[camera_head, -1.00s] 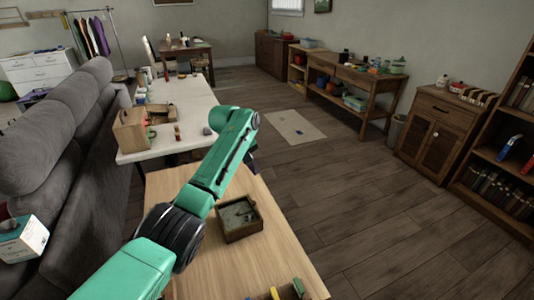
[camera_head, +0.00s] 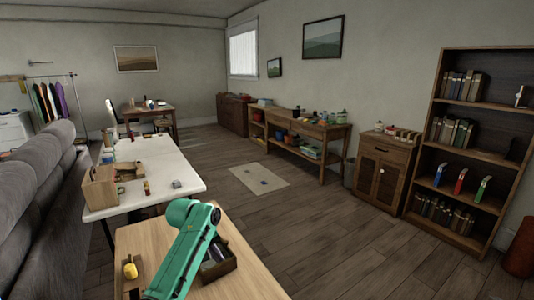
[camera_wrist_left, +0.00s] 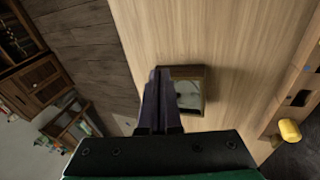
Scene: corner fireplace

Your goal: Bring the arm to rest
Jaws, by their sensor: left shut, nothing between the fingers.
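My left arm (camera_head: 186,252), green, reaches over the light wooden table in the head view. My left gripper (camera_wrist_left: 158,78) shows clearly in the wrist view, its dark fingers together and empty. In that view the fingers point over the wooden tabletop (camera_wrist_left: 235,40) and cover part of a small square box (camera_wrist_left: 188,92). The box, brown with a grey inside, also shows in the head view (camera_head: 222,268), partly hidden by my arm. I cannot tell how high the fingers are above it. My right gripper is not in view.
A yellow object (camera_head: 130,268) lies at the table's left; it also shows in the wrist view (camera_wrist_left: 290,130). A white table (camera_head: 150,185) with a wooden caddy (camera_head: 100,188) stands behind, beside a grey sofa (camera_head: 35,190). The floor to the right is open, before a bookcase (camera_head: 470,150).

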